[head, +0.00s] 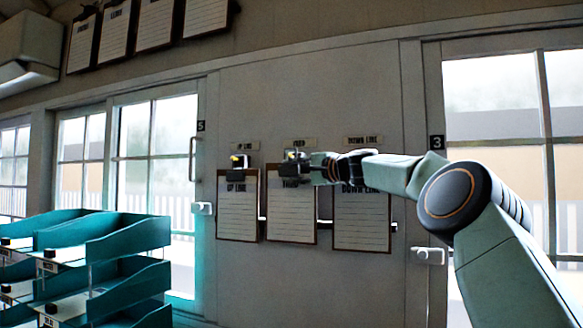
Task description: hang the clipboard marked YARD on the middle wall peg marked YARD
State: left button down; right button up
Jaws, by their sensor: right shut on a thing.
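The YARD clipboard (291,215) is upright in front of the wall, in the middle of a row of three clipboards. My right gripper (293,173) is shut on its top edge and covers much of its heading. The middle wall label (299,142), which seems to read YARD, is just above. The gripper hides the middle peg, so I cannot tell whether the clipboard is on it. My left gripper is not in view.
The UP LINE clipboard (237,210) is close on the left and the DOWN LINE clipboard (361,220) close on the right. Teal trays (130,238) stand at the lower left. More clipboards (156,22) are high on the upper left. Glazed doors flank the wall panel.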

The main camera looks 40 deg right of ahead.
jog(key=shift+w+d+r+p, duration=0.1)
jog(key=shift+w+d+p, duration=0.1)
jog(key=shift+d+p, duration=0.15)
jog(key=shift+w+d+f+p, duration=0.1)
jog(key=shift+d+f+p, duration=0.35)
jog(key=shift+d, duration=0.2)
jog(key=shift+w+a+f, duration=0.1)
jog(key=shift+w+f, duration=0.05)
